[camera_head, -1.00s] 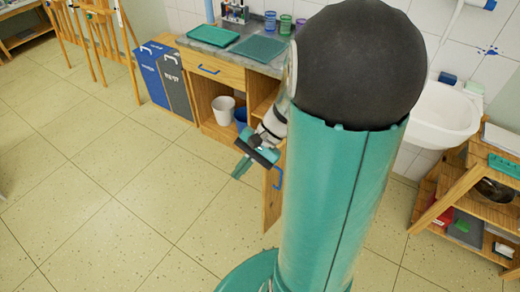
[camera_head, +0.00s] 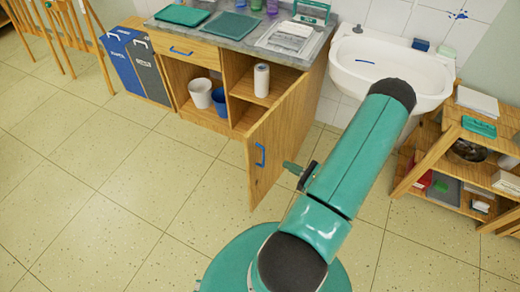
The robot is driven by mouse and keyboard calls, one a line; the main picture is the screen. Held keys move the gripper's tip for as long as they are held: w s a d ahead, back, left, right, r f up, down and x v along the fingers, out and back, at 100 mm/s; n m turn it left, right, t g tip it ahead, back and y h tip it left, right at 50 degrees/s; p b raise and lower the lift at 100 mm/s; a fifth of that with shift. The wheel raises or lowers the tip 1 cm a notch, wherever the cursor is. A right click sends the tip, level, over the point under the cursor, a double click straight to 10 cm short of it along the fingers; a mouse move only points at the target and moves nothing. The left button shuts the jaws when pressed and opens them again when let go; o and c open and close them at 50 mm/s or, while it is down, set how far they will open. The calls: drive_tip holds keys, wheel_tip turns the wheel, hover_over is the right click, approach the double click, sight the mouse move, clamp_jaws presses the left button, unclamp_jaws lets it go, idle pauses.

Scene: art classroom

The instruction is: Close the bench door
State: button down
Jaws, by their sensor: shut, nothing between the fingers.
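The bench (camera_head: 205,57) is a wooden cabinet with a grey top. Its wooden door (camera_head: 284,128) stands open, swung out into the room from the right part of the bench. A blue handle (camera_head: 260,155) shows near the door's free edge. My gripper (camera_head: 290,167) is at the lower right side of the door, close to it in the picture; I cannot tell if it touches. Its teal fingertips are shut and empty, and my arm hides part of it.
The open compartments hold a white bucket (camera_head: 201,93), a blue bucket (camera_head: 220,102) and a paper roll (camera_head: 261,80). A white sink (camera_head: 385,68) and a wooden shelf (camera_head: 430,150) stand to the right. Recycling bins (camera_head: 135,62) stand left. The floor in front is clear.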

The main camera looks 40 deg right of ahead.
sight(252, 146)
drive_tip(key=x, duration=1.3)
drive_tip(key=shift+w+d+f, duration=0.1)
drive_tip(key=shift+w+f, duration=0.1)
drive_tip(key=shift+w, duration=0.2)
drive_tip(key=shift+w, duration=0.15)
